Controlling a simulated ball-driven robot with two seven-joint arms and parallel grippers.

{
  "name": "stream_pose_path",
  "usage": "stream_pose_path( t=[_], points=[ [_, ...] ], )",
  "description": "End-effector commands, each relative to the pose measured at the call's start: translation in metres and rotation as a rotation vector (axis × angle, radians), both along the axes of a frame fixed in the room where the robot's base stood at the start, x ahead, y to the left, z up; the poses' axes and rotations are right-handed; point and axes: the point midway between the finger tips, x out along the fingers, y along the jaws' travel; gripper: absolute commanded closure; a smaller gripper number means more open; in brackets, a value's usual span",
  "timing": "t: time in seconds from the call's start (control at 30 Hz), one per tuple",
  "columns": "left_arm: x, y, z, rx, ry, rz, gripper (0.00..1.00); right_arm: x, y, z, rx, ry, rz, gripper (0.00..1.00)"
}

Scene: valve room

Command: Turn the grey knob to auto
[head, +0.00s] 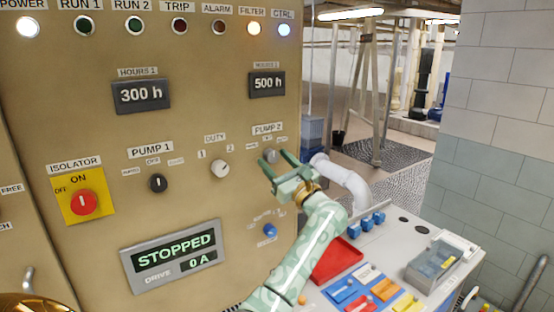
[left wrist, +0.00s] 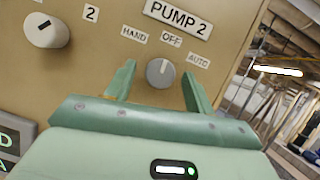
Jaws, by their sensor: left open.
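The grey knob (left wrist: 160,72) sits on the tan panel below the PUMP 2 label (left wrist: 179,17). HAND, OFF and AUTO labels surround it. Its pale mark points up toward OFF. In the head view the knob (head: 269,156) shows small, partly behind my gripper. My left gripper (head: 276,163) is open in front of the panel at the knob. In the left wrist view its two green fingers (left wrist: 159,78) stand on either side of the knob, with gaps to it. I cannot tell how far the fingertips are from the panel. My right gripper is not in view.
A white DUTY knob (head: 220,169), a black PUMP 1 knob (head: 158,184) and a red isolator (head: 83,202) are left of the gripper. A blue knob (head: 270,230) lies below. A white pipe (head: 346,179) and a bench with a red tray (head: 336,262) are to the right.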

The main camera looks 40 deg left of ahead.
Motion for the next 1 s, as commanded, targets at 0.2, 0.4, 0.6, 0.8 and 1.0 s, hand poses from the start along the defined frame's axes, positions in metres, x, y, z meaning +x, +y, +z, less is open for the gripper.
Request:
stream_pose_path(
  t=[0.2,0.4,0.6,0.8,1.0],
  points=[
    [0.000,0.000,0.000,0.000,0.000,0.000,0.52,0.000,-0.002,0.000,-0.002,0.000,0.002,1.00],
    [0.000,0.000,0.000,0.000,0.000,0.000,0.91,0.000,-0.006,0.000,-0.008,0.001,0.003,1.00],
    [0.000,0.000,0.000,0.003,0.012,0.000,0.91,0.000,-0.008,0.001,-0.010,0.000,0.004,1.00],
    [-0.001,0.000,0.001,0.023,0.078,-0.001,0.91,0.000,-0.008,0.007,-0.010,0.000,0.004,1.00],
    [-0.002,0.000,0.003,0.063,0.214,-0.001,0.91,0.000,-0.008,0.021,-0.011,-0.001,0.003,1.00]
  ],
)
